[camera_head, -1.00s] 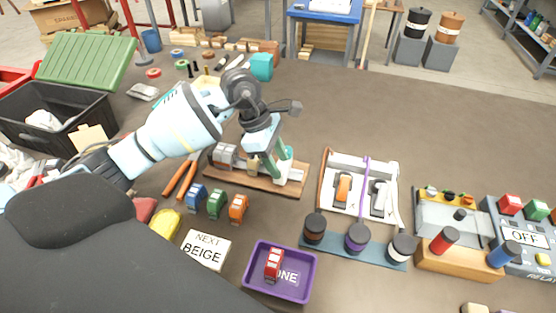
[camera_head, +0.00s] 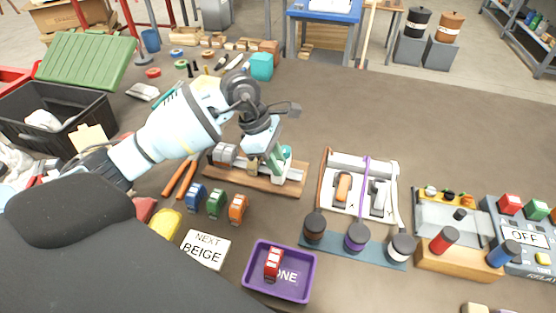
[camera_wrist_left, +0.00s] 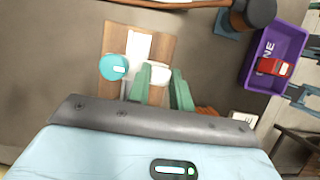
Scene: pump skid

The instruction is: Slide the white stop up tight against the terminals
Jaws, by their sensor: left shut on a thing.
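The wooden board (camera_head: 230,178) carries a row of grey terminals (camera_head: 226,153) at its left, with a small beige block (camera_head: 253,166) to their right. The white stop (camera_wrist_left: 159,74) shows partly between the green fingers of my left gripper (camera_wrist_left: 163,90). My left gripper (camera_head: 274,164) is shut on the white stop at the right part of the board. The fingers hide much of the stop in the head view. A white piece (camera_wrist_left: 138,45) and a round turquoise knob (camera_wrist_left: 113,67) are beside it. My right gripper is not in view.
Small blue, green and orange blocks (camera_head: 215,204) stand in front of the board. A purple tray (camera_head: 312,270) with a red block is nearer me. A white-framed panel (camera_head: 348,162) stands to the right. A "NEXT BEIGE" card (camera_head: 206,248) lies in front.

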